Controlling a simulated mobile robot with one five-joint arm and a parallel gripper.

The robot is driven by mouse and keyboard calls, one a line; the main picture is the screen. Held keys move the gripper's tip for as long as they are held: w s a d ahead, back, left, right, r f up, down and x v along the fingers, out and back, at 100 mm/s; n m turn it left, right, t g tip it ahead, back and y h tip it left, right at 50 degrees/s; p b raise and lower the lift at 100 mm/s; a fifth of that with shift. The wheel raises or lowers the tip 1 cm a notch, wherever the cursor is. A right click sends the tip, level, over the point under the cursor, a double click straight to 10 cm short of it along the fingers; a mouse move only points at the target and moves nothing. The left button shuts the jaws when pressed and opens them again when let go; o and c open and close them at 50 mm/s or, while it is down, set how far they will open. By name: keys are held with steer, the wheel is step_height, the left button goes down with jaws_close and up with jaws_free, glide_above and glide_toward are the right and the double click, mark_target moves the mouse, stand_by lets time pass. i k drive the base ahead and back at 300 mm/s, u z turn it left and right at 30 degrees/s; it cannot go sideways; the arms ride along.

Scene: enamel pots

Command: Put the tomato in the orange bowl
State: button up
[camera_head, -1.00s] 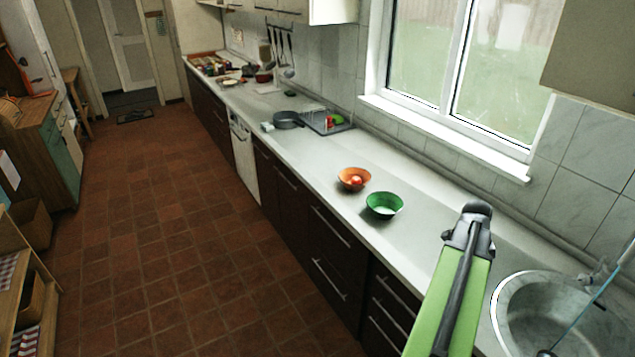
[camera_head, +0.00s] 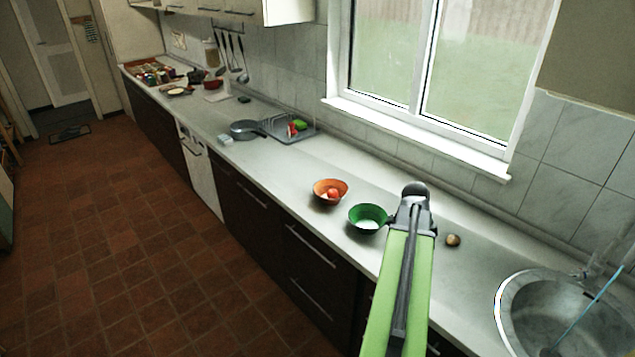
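The orange bowl (camera_head: 321,198) stands on the counter, left of the green bowl (camera_head: 366,226). A small red round thing, which looks like the tomato (camera_head: 334,194), lies inside the orange bowl. My green arm reaches up from the bottom of the picture over the counter's front edge. Its dark end, where my gripper (camera_head: 414,190) is, overlaps the view just right of the green bowl and is apart from the orange bowl. The fingers are too hidden to tell whether they are open or shut.
A small brown round object (camera_head: 453,240) lies on the counter right of my arm. The sink (camera_head: 545,310) is at the lower right. A pan (camera_head: 245,130) and a drying rack (camera_head: 300,132) stand farther back. The counter between pan and orange bowl is clear.

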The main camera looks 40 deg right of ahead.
mark_target(327, 204)
steer(key=z, duration=0.1)
steer(key=i, duration=2.05)
